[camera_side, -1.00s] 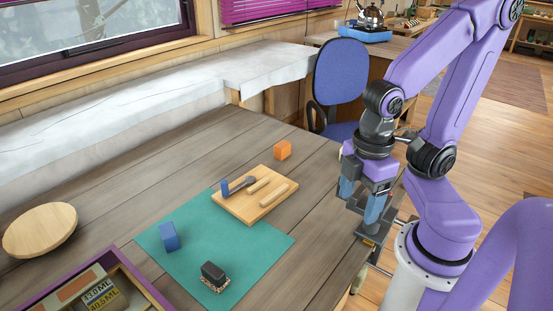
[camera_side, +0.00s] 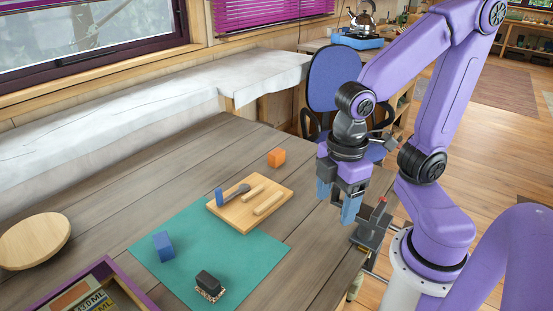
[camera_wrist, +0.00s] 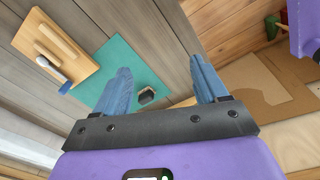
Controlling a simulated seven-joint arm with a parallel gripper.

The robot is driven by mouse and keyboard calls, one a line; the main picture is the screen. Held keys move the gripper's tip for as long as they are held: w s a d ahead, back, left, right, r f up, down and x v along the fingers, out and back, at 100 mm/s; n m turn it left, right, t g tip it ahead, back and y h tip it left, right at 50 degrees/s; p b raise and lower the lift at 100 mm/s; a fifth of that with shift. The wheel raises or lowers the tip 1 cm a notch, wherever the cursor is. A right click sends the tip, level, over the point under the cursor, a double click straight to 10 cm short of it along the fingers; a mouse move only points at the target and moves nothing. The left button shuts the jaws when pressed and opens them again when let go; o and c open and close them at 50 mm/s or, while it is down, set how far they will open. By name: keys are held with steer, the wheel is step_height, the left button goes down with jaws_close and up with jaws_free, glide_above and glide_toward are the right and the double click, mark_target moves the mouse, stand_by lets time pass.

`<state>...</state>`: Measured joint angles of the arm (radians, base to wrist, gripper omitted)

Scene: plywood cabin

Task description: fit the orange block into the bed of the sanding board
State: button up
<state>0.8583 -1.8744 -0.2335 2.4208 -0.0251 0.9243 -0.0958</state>
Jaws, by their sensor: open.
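The orange block (camera_side: 276,157) sits on the table beyond the sanding board, apart from it. The sanding board (camera_side: 232,215) is a pale wooden plate with two raised wooden strips; it lies partly on the teal mat. It also shows in the wrist view (camera_wrist: 62,66) at upper left. My gripper (camera_side: 337,208) is open and empty, above the table's right edge, right of the board. In the wrist view its blue fingers (camera_wrist: 160,90) stand wide apart. The orange block is not visible there.
A blue block (camera_side: 163,246) and a dark brush-like block (camera_side: 208,285) stand on the teal mat (camera_side: 262,254). A round wooden disc (camera_side: 36,240) and a purple-edged tray (camera_side: 108,268) are at left. A clamp-like device (camera_side: 373,224) is at the table's right edge.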

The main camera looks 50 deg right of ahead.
steer(key=w+d+n+t+h, duration=0.1)
steer(key=w+d, duration=0.2)
steer(key=w, duration=1.2)
steer(key=w+d+n+h, duration=0.1)
steer(key=w+d, duration=0.1)
steer(key=w, duration=1.2)
steer(key=n+g+h, duration=0.2)
steer(key=h, duration=0.1)
glide_above(276, 152)
steer(key=a, duration=0.2)
steer(key=f, duration=1.6)
steer(key=shift+s+d+f, duration=0.15)
steer(key=shift+d+f, duration=0.05)
steer(key=shift+d, duration=0.05)
steer(key=shift+w+a+x, duration=0.1)
steer(key=shift+a+x, duration=0.05)
steer(key=shift+x, duration=0.9)
steer(key=shift+w+a+x, duration=0.1)
steer(key=shift+w+x, duration=0.05)
steer(key=shift+x, duration=0.9)
steer(key=shift+w+a+x, duration=0.1)
steer(key=shift+a+x, duration=0.05)
steer(key=shift+x, duration=0.9)
steer(key=shift+f, duration=0.2)
